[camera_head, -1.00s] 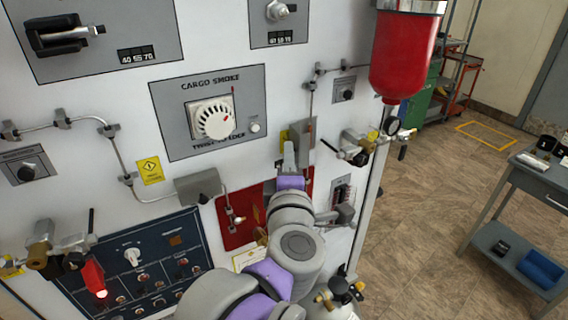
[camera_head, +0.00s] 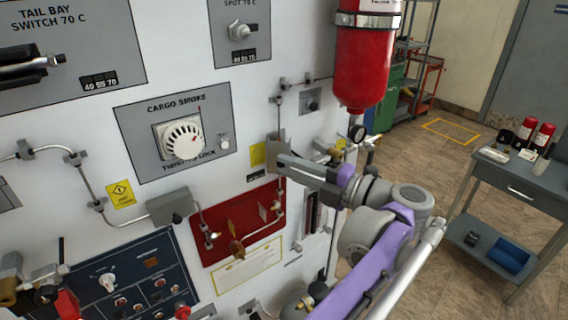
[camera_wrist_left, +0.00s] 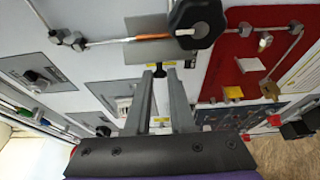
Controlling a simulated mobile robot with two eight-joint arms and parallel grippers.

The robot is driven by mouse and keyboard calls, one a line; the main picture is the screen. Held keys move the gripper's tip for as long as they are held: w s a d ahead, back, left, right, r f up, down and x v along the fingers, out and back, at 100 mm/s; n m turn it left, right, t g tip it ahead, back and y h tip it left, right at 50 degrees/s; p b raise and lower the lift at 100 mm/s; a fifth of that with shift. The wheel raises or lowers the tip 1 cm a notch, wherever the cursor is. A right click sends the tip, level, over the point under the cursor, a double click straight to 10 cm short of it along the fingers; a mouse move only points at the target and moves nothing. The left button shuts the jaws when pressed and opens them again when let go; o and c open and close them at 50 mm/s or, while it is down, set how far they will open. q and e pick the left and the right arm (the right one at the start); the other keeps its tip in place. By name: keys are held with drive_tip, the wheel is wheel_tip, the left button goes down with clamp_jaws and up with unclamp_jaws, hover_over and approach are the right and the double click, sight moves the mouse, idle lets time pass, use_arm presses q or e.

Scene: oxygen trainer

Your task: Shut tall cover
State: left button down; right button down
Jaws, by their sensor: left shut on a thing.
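The tall cover appears to be the narrow grey plate (camera_head: 277,154) on the white panel, beside a yellow label and above the red plate. My left gripper (camera_head: 283,163) is at this plate, and its fingers overlap the plate's lower part in the head view. In the left wrist view the two fingers (camera_wrist_left: 160,72) point at a grey plate (camera_wrist_left: 147,26), with a small dark piece between their tips. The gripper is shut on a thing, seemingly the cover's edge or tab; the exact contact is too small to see. My right gripper is out of view.
The red plate (camera_head: 240,230) with small levers lies below. A red bottle (camera_head: 362,62) hangs at upper right. A grey cart (camera_head: 525,180) stands at the right, with open floor between.

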use_arm(q)
drive_tip(key=shift+w+d+n+g+y+p, duration=0.25)
drive_tip(key=shift+n+g+y, duration=0.2)
drive_tip(key=shift+g, duration=0.15)
drive_tip(key=shift+w+d+n+g+y+p, duration=0.2)
drive_tip(key=shift+n+g+y, duration=0.2)
drive_tip(key=shift+g, duration=0.2)
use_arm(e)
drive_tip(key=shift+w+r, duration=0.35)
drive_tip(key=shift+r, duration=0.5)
use_arm(q)
drive_tip(key=c, duration=0.8)
unclamp_jaws()
